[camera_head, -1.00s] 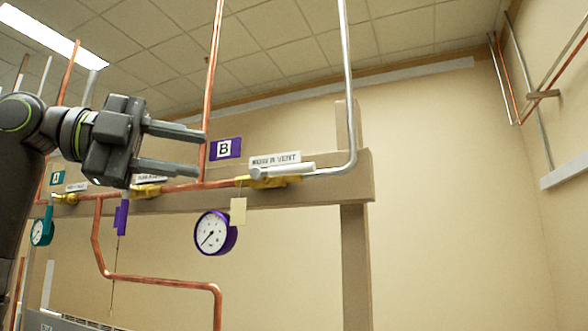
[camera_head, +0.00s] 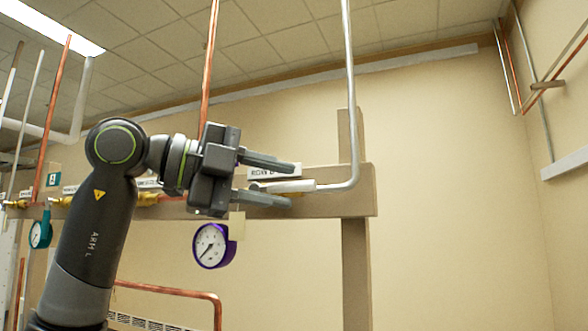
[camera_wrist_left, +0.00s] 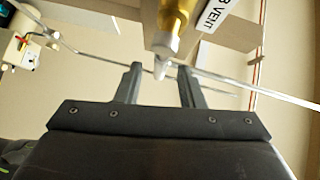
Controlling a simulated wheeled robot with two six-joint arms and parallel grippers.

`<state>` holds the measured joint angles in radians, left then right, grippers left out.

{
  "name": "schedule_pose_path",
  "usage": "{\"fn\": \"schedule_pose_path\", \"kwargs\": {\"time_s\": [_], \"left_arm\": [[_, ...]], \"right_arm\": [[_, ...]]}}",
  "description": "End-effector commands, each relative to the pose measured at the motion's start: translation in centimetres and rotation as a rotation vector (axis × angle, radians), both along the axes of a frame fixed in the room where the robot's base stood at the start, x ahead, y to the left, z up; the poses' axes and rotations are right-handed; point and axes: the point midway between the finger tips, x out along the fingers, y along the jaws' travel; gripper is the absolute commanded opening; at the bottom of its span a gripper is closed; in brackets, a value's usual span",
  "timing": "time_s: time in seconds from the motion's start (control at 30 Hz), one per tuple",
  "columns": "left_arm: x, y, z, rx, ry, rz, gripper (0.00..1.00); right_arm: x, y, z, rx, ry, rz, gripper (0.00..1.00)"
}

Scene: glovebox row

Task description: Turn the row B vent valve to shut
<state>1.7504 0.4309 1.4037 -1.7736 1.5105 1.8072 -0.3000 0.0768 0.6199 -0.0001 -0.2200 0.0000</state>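The row B vent valve has a pale grey lever (camera_head: 290,186) that lies along the pipe line, under a white label (camera_head: 275,171) only partly readable behind my gripper. In the left wrist view its brass body (camera_wrist_left: 178,18) and the rounded lever end (camera_wrist_left: 163,50) show beside the label reading "B VENT" (camera_wrist_left: 216,10). My left gripper (camera_head: 280,181) is open, one finger above and one below the lever in the head view. In the wrist view the lever end is just beyond the fingertips (camera_wrist_left: 162,72), roughly between them; contact cannot be told. My right gripper is not in view.
A purple-rimmed gauge (camera_head: 212,246) and a beige tag (camera_head: 237,226) hang below my gripper. A vertical grey pipe (camera_head: 350,90) and a copper pipe (camera_head: 208,70) rise near it. A beige beam (camera_head: 345,203) backs the valve. Space right of the post is clear.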

Motion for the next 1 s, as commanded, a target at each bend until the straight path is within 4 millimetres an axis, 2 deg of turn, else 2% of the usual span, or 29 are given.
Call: {"fn": "schedule_pose_path", "kwargs": {"time_s": [0.03, 0.2, 0.57, 0.63, 0.87, 1.0], "left_arm": [[0.3, -0.9, 0.2, 0.000, 0.002, -0.003, 0.35], [1.0, -2.5, -0.2, 0.000, 0.001, -0.002, 0.35], [1.2, -3.0, -0.5, 0.001, -0.001, 0.001, 0.35], [1.2, -3.0, -0.5, 0.001, -0.001, 0.001, 0.30], [1.2, -3.0, -0.5, 0.000, -0.001, 0.000, 0.00], [1.2, -3.0, -0.5, 0.000, 0.000, 0.000, 0.00]], "right_arm": [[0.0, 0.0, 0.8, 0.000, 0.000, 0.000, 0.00], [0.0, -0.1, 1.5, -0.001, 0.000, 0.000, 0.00], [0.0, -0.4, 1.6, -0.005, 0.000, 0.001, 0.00], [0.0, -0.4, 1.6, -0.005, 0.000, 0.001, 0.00], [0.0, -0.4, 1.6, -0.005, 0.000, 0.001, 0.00], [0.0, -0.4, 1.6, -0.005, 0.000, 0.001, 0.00]]}}
